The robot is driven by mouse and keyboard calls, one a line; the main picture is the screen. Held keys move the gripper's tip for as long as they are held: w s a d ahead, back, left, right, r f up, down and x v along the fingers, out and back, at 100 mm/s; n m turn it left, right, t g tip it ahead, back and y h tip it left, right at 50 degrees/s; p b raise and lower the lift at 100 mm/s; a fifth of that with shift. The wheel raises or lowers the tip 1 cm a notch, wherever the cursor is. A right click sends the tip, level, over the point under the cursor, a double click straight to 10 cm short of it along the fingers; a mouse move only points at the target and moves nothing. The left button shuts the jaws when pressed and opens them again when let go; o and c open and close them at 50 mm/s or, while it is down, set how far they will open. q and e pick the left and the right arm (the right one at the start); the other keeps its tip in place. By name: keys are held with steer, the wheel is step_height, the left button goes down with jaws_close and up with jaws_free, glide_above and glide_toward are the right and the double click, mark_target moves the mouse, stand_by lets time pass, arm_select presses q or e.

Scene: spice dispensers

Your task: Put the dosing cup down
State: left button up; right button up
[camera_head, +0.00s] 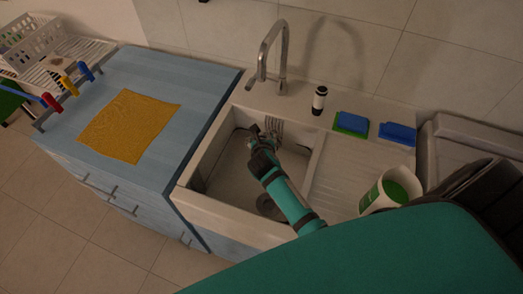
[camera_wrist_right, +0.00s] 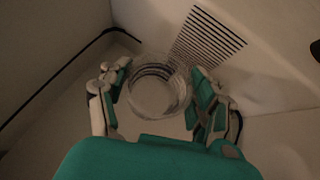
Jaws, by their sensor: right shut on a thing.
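The dosing cup (camera_wrist_right: 157,88) is a clear, round cup with dark rings, between the two fingers of my right gripper in the wrist view. My right gripper (camera_wrist_right: 160,92) is shut on it. In the head view my right gripper (camera_head: 265,134) is down inside the sink (camera_head: 225,218), near its back wall. The cup cannot be made out clearly there. Slots in the sink wall (camera_wrist_right: 208,38) lie just beyond the cup in the wrist view. Whether the cup touches the sink floor cannot be told. My left gripper is not in view.
A tap (camera_head: 272,48) stands behind the sink. A small black-and-white bottle (camera_head: 319,101), a blue-green sponge (camera_head: 351,124) and a blue sponge (camera_head: 398,134) are at the back right. A white-green container (camera_head: 388,191) stands right. A yellow cloth (camera_head: 130,125) lies on the blue counter (camera_head: 185,85).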

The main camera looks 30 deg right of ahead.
step_height(320, 180, down, 3)
steer(key=shift+s+a+r, duration=0.1)
steer(key=shift+s+a, duration=0.05)
step_height(320, 180, down, 3)
steer(key=shift+r+b, duration=0.2)
steer(key=shift+b, duration=0.25)
steer(key=shift+f, duration=0.4)
steer(key=o, duration=1.4)
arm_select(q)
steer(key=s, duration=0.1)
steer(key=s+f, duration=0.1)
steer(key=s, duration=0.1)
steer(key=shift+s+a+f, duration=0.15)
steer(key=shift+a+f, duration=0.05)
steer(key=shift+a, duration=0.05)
